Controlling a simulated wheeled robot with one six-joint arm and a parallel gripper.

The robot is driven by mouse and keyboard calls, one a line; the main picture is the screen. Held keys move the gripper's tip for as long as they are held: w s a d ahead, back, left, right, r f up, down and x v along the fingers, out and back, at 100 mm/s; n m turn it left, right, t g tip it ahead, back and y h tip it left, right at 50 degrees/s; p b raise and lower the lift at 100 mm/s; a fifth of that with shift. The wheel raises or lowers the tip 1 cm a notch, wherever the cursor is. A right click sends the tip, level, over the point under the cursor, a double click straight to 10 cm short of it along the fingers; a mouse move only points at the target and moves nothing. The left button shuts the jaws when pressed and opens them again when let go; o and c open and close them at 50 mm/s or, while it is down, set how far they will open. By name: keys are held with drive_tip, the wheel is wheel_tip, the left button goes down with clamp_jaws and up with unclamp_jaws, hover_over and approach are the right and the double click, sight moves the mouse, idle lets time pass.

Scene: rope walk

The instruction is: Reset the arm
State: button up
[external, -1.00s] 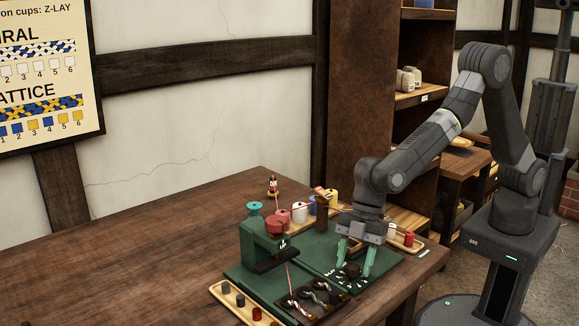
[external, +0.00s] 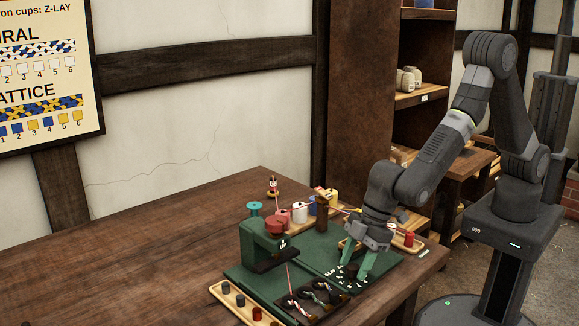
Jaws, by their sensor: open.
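My gripper (external: 359,272) is in the external view, low over the right part of the green mat (external: 318,249) on the wooden table. Its two green fingers point down and stand apart. A dark round piece with pale marks around it shows at the fingertips; the fingers partly hide it. I cannot tell whether they touch it. My arm bends down to it from the right.
A dark tray (external: 312,299) with cords and a wooden tray (external: 238,299) with small cylinders are in front. The table's left side is clear.

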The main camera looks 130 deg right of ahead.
drive_tip(key=shift+m+h+b, duration=0.3)
drive_tip(key=shift+m+h, duration=0.1)
drive_tip(key=shift+m, duration=0.5)
drive_tip(key=shift+m, duration=0.7)
drive_tip(key=shift+c, duration=0.4)
